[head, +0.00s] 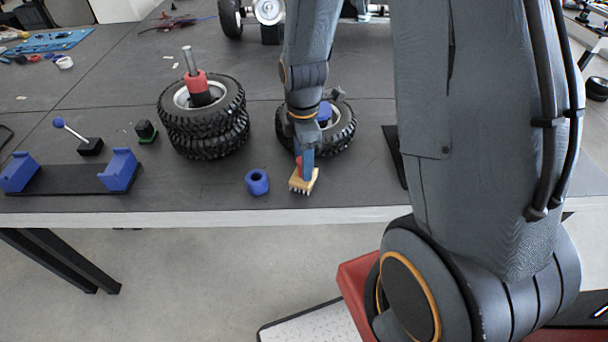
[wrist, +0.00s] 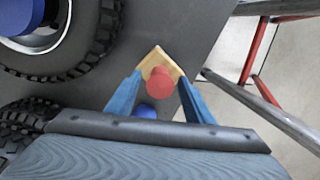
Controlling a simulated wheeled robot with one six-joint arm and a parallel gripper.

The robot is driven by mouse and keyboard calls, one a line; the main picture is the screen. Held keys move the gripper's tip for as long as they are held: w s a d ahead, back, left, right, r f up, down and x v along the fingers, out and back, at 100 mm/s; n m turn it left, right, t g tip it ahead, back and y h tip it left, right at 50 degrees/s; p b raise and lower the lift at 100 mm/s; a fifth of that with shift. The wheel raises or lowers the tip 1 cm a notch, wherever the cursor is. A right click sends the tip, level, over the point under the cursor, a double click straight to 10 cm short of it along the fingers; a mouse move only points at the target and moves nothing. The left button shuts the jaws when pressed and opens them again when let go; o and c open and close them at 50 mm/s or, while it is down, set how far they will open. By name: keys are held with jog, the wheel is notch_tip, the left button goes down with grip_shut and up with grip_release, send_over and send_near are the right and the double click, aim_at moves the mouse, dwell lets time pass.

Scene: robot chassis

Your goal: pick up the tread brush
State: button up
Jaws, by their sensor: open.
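The tread brush (head: 303,182) has a light wooden block, pale bristles and a red knob. It sits near the front edge of the dark table, in front of a single tyre. My gripper (head: 305,168) is pointed down at it from above. In the wrist view the brush (wrist: 155,61) shows its red knob between the two blue fingers of my gripper (wrist: 160,88). The fingers are apart on either side of the brush. I cannot tell whether they touch it. The bristle side is hidden in the wrist view.
A blue ring (head: 257,182) stands just left of the brush. A single tyre (head: 342,130) is behind it, and stacked tyres (head: 205,138) with a red-collared rod stand at left. A blue-ended cradle (head: 75,180) lies farther left. The table's front edge (head: 250,216) is close.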

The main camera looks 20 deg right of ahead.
jog(key=shift+f, duration=0.1)
grip_shut()
dwell(0.4)
notch_tip(320, 180, up, 10)
jog(key=shift+r+b, duration=0.1)
jog(key=shift+b, duration=0.7)
jog(key=c, duration=0.6)
grip_release()
jog(key=c, duration=0.4)
